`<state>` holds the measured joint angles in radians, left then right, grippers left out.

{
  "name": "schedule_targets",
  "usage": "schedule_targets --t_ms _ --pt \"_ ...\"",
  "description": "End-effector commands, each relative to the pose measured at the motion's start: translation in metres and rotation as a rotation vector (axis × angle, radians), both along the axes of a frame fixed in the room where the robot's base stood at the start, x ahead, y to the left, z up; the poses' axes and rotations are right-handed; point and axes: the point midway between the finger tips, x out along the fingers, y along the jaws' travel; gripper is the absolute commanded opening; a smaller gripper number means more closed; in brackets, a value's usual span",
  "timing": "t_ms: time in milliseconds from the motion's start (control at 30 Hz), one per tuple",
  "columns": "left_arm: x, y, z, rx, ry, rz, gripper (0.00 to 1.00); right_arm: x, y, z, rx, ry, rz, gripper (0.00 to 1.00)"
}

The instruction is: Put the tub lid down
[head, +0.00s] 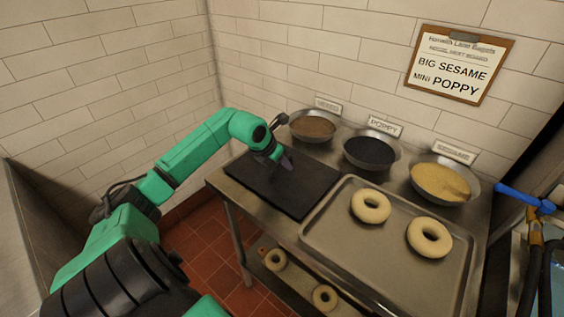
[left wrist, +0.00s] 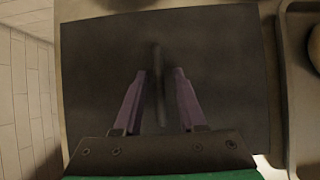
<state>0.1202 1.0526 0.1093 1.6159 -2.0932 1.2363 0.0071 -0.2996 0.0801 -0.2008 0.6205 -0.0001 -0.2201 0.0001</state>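The tub lid appears to be the dark, flat rectangular panel (head: 309,189) at the left end of the steel table. It looks flat on the tabletop. In the left wrist view the dark panel (left wrist: 225,50) fills most of the picture, with a narrow raised bar like a handle (left wrist: 158,60) along its middle. My left gripper (head: 287,163) is over the panel. In the left wrist view its two purple fingers (left wrist: 160,75) stand either side of the bar, with thin gaps showing on both sides. My right gripper is not in view.
A metal tray (head: 325,237) with two bagels lies right of the panel. Bowls of brown (head: 313,125), black (head: 369,152) and yellow (head: 440,182) toppings stand behind. Bagels (head: 324,297) sit on the lower shelf. A blue-handled fitting (head: 524,197) is at far right.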

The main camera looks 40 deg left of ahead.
Motion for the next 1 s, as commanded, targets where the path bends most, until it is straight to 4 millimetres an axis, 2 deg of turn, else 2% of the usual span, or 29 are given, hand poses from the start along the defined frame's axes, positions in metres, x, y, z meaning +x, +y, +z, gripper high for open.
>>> schedule_targets --t_ms 333,467,667,833,1000 --pt "-0.001 0.000 0.002 0.000 0.000 0.000 0.44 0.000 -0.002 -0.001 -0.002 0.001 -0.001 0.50" --pt "-0.008 0.002 0.011 0.003 -0.001 0.001 0.44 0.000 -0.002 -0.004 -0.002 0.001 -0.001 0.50" --pt "-0.032 -0.001 0.045 0.005 0.001 -0.003 0.44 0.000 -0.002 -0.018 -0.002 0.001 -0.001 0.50" --pt "-0.054 -0.001 0.082 0.002 -0.002 -0.001 0.44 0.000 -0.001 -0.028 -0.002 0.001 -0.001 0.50" --pt "-0.064 -0.002 0.100 0.001 -0.001 -0.001 0.44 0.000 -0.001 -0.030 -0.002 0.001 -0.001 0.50"
